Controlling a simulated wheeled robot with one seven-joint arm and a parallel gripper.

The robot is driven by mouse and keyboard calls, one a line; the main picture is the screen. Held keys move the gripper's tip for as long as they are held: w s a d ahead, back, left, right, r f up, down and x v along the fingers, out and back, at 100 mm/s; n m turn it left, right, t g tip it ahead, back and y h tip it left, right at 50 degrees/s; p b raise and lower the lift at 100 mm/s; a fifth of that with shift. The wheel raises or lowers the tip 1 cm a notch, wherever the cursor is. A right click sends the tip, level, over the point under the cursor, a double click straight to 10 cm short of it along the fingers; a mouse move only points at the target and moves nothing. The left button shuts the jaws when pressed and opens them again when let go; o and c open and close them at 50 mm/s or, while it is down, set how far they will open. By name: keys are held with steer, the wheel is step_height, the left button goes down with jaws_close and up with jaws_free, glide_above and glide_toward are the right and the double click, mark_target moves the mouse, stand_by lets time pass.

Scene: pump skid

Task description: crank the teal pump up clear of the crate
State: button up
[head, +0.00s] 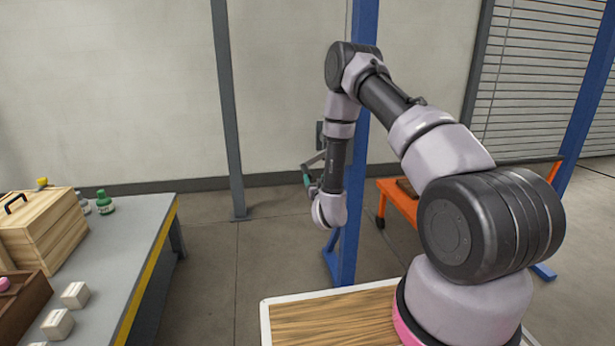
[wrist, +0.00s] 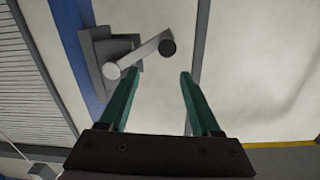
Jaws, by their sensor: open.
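My gripper is open and empty, its teal fingers (wrist: 160,72) pointing toward a crank. The crank is a light grey arm (wrist: 140,54) on a grey winch box (wrist: 107,60), with a dark round knob (wrist: 168,47) at its end. The knob appears just beyond the fingertips, between their lines; the exact gap cannot be told. The box is fixed to a blue post (wrist: 70,25). In the head view my gripper (head: 307,178) is beside the blue post (head: 358,130), the crank partly hidden by my arm. I cannot see the teal pump or identify its crate.
A grey bench (head: 120,240) at the left bears a wooden box (head: 60,225) with a handle, bottles (head: 104,203), white blocks (head: 75,295) and a brown tray (head: 35,310). An orange cart (head: 397,202) stands behind my arm. Floor between bench and post is clear.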

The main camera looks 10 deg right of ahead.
steer(key=shift+n+y, duration=0.3)
steer(key=shift+n, duration=0.1)
steer(key=w, duration=0.3)
steer(key=w+f, duration=0.1)
steer(key=w, duration=0.2)
steer(key=w+a+f, duration=0.1)
steer(key=w, duration=0.2)
steer(key=shift+w+f, duration=0.2)
steer(key=shift+w, duration=0.05)
jaws_close()
stand_by(1.0)
